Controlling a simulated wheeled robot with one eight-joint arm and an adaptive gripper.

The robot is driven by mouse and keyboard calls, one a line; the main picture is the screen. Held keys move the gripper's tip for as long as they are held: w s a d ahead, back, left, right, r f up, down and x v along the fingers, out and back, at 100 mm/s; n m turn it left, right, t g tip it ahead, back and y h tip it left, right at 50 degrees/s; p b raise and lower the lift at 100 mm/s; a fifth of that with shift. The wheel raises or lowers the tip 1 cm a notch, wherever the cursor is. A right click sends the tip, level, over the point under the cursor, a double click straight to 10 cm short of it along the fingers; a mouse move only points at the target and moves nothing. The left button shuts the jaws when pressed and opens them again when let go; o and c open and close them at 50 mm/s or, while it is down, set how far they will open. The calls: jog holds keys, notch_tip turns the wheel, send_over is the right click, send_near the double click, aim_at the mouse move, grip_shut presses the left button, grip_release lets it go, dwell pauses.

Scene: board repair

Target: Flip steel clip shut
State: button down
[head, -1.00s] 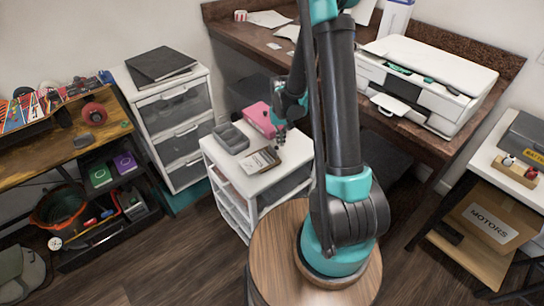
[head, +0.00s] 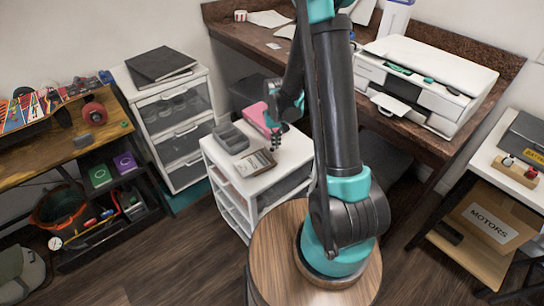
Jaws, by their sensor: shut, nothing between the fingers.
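My gripper (head: 275,143) is low over the small white drawer unit (head: 285,183), seen small from the head camera. Its fingers are shut and empty, just above the far right end of a flat tan-and-dark item (head: 255,163) on the unit's top. Whether the fingers touch this item I cannot tell. The steel clip is too small to make out, so I cannot tell whether it is open or shut.
A grey compartment tray (head: 231,138) and a pink box (head: 258,119) share the unit's top with the flat item. A taller drawer unit (head: 175,115) is to the left and a printer (head: 425,80) to the right.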

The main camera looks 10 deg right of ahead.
jog(key=shift+f, duration=0.75)
jog(key=shift+d, duration=0.1)
dwell(0.4)
jog(key=shift+w+d+r, duration=0.5)
jog(key=shift+d+r, duration=0.05)
jog(key=shift+d, duration=0.15)
notch_tip(320, 180, up, 8)
dwell(0.8)
dwell(0.4)
